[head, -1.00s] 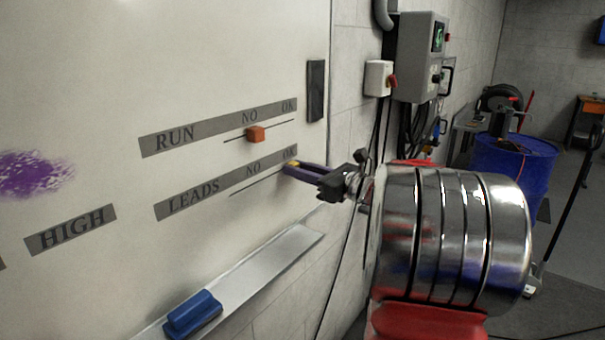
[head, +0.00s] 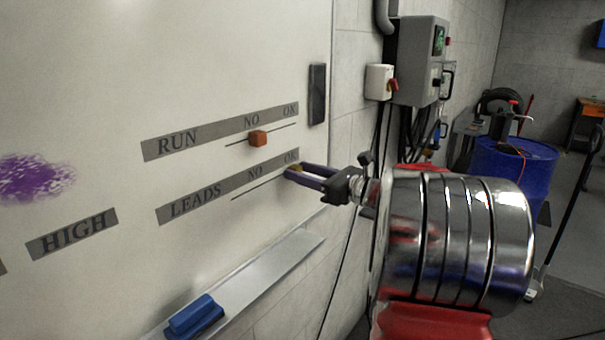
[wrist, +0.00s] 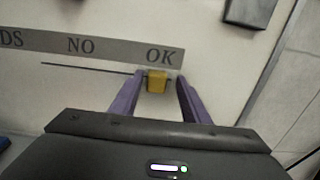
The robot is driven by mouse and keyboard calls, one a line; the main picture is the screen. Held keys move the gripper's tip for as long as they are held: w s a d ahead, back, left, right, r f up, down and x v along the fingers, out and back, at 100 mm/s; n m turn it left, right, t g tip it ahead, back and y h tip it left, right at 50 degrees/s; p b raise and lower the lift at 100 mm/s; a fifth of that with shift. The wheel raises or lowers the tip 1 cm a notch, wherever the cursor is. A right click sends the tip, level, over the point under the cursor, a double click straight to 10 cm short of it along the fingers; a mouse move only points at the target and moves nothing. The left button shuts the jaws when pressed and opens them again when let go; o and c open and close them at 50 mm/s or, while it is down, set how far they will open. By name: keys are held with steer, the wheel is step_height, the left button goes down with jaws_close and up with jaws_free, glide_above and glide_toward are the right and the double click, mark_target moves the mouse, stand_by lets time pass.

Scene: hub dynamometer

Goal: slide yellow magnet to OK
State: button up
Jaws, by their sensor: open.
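The yellow magnet (wrist: 157,81) sits on the whiteboard just under the OK label (wrist: 160,57), at the right end of the LEADS row's line. In the head view the yellow magnet (head: 297,168) shows only as a small patch by the finger tips. My gripper (wrist: 155,86) is open, with one purple finger on each side of the magnet. A gap shows between the magnet and the right finger; the left finger is closer to it. In the head view my gripper (head: 300,174) reaches to the board from the right.
A dark block (head: 317,94) is on the board's right edge. A tray (head: 262,272) with a blue eraser (head: 195,317) runs below. A grey control box (head: 421,58) hangs on the wall to the right.

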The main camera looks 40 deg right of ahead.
steer(key=v, duration=1.3)
steer(key=shift+s+d, duration=0.2)
steer(key=shift+s, duration=0.15)
steer(key=a+f+n+g+y, duration=0.1)
steer(key=a+f+n+g, duration=0.25)
steer(key=a, duration=0.45)
steer(key=a+f+n+g+y, duration=0.15)
steer(key=a+n, duration=0.25)
steer(key=a, duration=0.4)
steer(key=a+f+n+g, duration=0.3)
steer(key=a+n+g, duration=0.1)
steer(key=a, duration=0.5)
steer(key=s+a+f+n+g+h, duration=0.1)
steer(key=s+a+f+n+h, duration=0.2)
steer(key=n, duration=0.7)
steer(key=s+a+f+n+g+h, duration=0.1)
steer(key=s+a+f+n+h, duration=0.2)
steer(key=s+a+n, duration=0.5)
steer(key=shift+s+f+n+g+h, duration=0.5)
steer(key=shift+s+n, duration=0.5)
steer(key=shift+n, duration=0.75)
steer(key=shift+a+r, duration=0.1)
